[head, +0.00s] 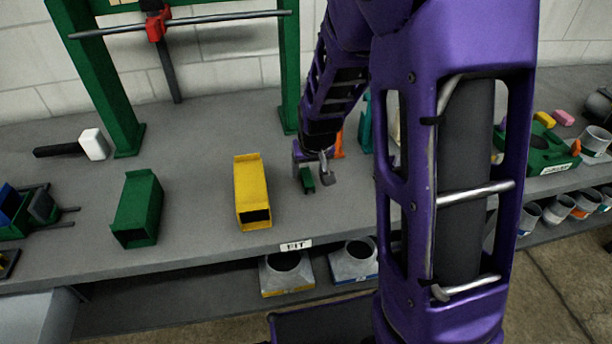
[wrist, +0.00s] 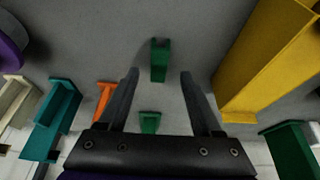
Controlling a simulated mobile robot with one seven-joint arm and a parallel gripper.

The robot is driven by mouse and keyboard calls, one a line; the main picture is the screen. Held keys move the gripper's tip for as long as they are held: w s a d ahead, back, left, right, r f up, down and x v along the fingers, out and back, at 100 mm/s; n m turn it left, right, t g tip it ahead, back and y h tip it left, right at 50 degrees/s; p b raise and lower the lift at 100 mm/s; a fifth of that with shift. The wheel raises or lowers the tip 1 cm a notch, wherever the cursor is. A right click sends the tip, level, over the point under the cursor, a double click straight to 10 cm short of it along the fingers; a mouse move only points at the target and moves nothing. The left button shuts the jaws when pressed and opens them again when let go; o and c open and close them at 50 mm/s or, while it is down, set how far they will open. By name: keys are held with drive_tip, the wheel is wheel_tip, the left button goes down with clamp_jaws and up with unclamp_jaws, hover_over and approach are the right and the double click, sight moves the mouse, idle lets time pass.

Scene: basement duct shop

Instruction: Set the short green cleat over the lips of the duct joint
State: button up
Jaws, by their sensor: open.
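My gripper (wrist: 159,74) is open, pointing down over the grey bench; in the head view it (head: 315,170) is right of the yellow duct. A small green channel-shaped piece (wrist: 159,60), which looks like the short green cleat, lies just ahead between the fingertip lines; it also shows in the head view (head: 307,181). A second small green piece (wrist: 149,122) is between the fingers nearer the palm. I cannot tell its full shape. The yellow duct (head: 252,188) and green duct (head: 138,208) lie apart on the bench. Which lips form the joint is unclear.
An orange cleat (wrist: 104,99), a teal one (wrist: 55,115) and a cream one (wrist: 19,100) stand left in the wrist view. A green frame (head: 108,85) with a rod stands behind. A white-headed mallet (head: 94,145) lies left. Bench between the ducts is clear.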

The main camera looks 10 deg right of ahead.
sight(307, 177)
drive_tip(key=b+x, duration=0.2)
drive_tip(key=x, duration=0.2)
drive_tip(key=shift+w+d+f, duration=0.1)
drive_tip(key=shift+w+f, duration=0.1)
drive_tip(key=shift+f, duration=0.1)
clamp_jaws()
